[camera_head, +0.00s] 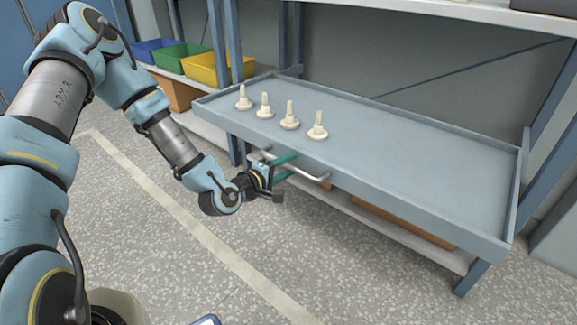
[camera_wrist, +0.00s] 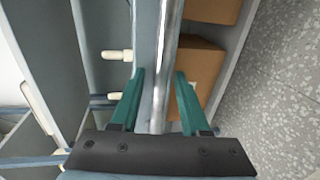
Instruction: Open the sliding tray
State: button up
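The sliding tray (camera_head: 420,150) is a wide blue-grey tray with a low rim, set in the rack. Several cream bobbins (camera_head: 289,116) stand upright in a row at its left part. A silver bar handle (camera_head: 312,176) is on its front face; it runs up the middle of the wrist view (camera_wrist: 163,75). My gripper (camera_head: 291,165) is at the left part of the handle. In the wrist view its teal fingers (camera_wrist: 161,90) stand on either side of the bar, with a gap visible on both sides. It is open and holds nothing.
Blue, green and yellow bins (camera_head: 215,69) stand on a shelf at the back left. Cardboard boxes (camera_wrist: 203,72) sit on the shelf below the tray. Blue rack posts (camera_head: 549,140) flank the tray. The speckled floor (camera_head: 330,255) in front is clear.

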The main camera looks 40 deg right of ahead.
jog(key=p+v, duration=0.1)
jog(key=v, duration=0.9)
jog(key=shift+s+a, duration=0.1)
jog(key=shift+a, duration=0.3)
